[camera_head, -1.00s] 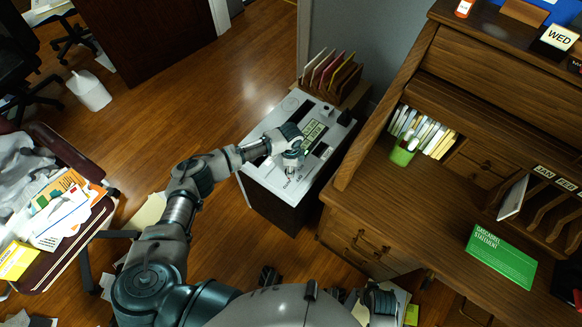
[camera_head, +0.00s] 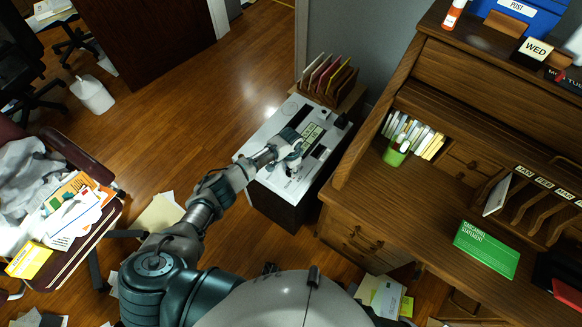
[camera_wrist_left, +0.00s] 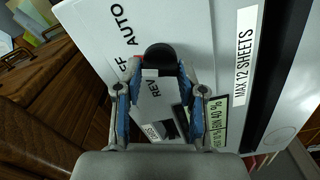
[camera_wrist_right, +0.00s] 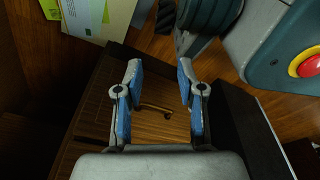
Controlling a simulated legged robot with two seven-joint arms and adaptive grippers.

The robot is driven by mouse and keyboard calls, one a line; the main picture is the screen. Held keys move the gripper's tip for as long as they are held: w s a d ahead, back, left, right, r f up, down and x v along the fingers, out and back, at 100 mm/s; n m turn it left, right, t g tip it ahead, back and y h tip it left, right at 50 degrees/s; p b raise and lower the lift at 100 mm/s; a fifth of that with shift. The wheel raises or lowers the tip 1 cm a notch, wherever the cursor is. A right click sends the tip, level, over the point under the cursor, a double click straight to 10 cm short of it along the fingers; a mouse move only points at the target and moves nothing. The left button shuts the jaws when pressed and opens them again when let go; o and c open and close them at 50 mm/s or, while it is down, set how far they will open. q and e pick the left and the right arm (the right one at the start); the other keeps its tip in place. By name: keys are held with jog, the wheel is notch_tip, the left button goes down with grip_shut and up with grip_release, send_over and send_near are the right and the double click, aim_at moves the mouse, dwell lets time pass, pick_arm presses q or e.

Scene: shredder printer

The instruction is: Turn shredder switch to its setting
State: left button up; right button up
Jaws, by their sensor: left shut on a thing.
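The shredder (camera_head: 262,138) is a white-topped, dark-bodied box on the floor beside the desk. Its switch, a round black knob (camera_wrist_left: 160,57), shows in the left wrist view near the printed words OFF, AUTO and REV. My left gripper (camera_head: 291,168) is over the near part of the shredder's top. In the left wrist view my left gripper (camera_wrist_left: 158,80) has a finger on each side of the knob and is shut on it. The knob's exact setting is hard to tell. My right gripper (camera_wrist_right: 159,75) is open and empty, over a drawer handle below.
The wooden desk (camera_head: 400,200) stands right of the shredder, with a green booklet (camera_head: 486,249) on it. A file rack (camera_head: 331,78) stands behind the shredder. A chair with papers (camera_head: 70,215) is at left.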

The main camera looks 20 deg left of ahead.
aim_at(290, 171)
pick_arm(q)
jog(key=n, duration=0.1)
jog(key=n+p, duration=0.1)
jog(key=shift+s+a+f+n, duration=0.15)
jog(key=shift+s+a+n, duration=0.1)
jog(key=shift+n, duration=0.15)
jog(key=shift+f+n+p, duration=0.15)
jog(key=shift+n+p, duration=0.35)
jog(key=shift+n, duration=0.1)
pick_arm(e)
jog(key=s+d+f, duration=0.1)
jog(key=s+f, duration=0.1)
jog(key=s, duration=0.4)
jog(key=shift+f, duration=0.3)
pick_arm(q)
jog(key=shift+s, duration=0.1)
pick_arm(e)
jog(key=shift+d, duration=0.1)
pick_arm(q)
jog(key=o, duration=1.1)
jog(key=shift+o, duration=0.2)
jog(key=shift+w+r, duration=0.2)
jog(key=shift+r, duration=0.05)
pick_arm(e)
jog(key=shift+s, duration=0.15)
pick_arm(q)
jog(key=shift+d+r, duration=0.1)
jog(key=shift+r, duration=0.2)
notch_tip(290, 171, up, 11)
